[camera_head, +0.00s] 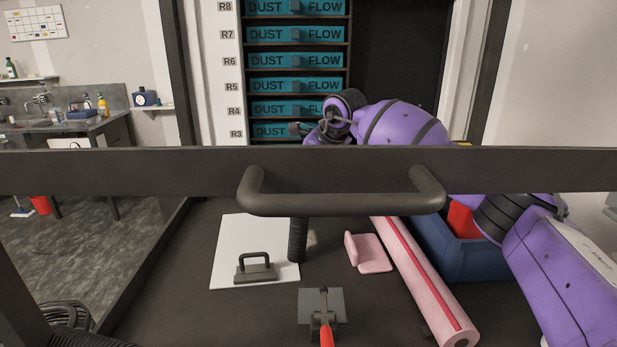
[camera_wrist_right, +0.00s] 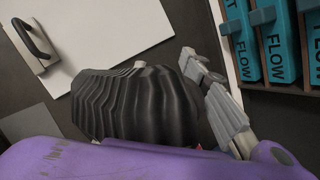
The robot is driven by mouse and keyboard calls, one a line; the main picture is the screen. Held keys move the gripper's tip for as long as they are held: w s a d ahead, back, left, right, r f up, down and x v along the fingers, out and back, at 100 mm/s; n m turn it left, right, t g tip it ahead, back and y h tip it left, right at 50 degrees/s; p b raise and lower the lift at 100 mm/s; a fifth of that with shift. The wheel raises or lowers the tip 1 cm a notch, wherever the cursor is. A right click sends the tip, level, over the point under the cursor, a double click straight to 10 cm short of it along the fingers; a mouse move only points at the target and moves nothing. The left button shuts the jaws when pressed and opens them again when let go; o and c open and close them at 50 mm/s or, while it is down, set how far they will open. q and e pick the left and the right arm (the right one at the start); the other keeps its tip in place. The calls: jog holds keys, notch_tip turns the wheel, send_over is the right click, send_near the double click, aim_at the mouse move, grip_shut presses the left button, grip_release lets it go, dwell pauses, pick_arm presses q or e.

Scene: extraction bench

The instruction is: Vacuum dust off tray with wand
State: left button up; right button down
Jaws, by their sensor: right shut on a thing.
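A black ribbed wand or hose (camera_head: 298,241) stands upright over the right edge of a flat white panel (camera_head: 232,238), likely the tray. Its upper part is hidden behind a dark crossbar. My right gripper (camera_head: 306,129) is above and behind the crossbar, partly hidden. In the right wrist view the ribbed piece (camera_wrist_right: 135,108) fills the middle, against the grey gripper fingers (camera_wrist_right: 212,98); the gripper is shut on it, though the contact is partly hidden. A grey block with a dark handle (camera_head: 256,270) sits on the panel. I cannot make out dust. My left gripper is out of view.
The crossbar (camera_head: 120,170) with its handle (camera_head: 340,205) spans the front. A pink pad (camera_head: 372,255), a pink roll (camera_head: 425,285), a blue bin (camera_head: 450,250) and a red-handled clamp (camera_head: 325,318) are on the bench. Teal cartridges (camera_head: 295,86) fill a rack behind.

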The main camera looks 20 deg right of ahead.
notch_tip(320, 180, down, 5)
jog(key=shift+f+b, duration=0.2)
jog(key=shift+b, duration=0.15)
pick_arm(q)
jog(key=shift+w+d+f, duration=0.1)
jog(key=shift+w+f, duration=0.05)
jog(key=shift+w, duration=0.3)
pick_arm(e)
jog(key=shift+f, duration=0.65)
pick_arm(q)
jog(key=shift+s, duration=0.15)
pick_arm(e)
jog(key=shift+f+b, duration=0.3)
jog(key=shift+f, duration=1.15)
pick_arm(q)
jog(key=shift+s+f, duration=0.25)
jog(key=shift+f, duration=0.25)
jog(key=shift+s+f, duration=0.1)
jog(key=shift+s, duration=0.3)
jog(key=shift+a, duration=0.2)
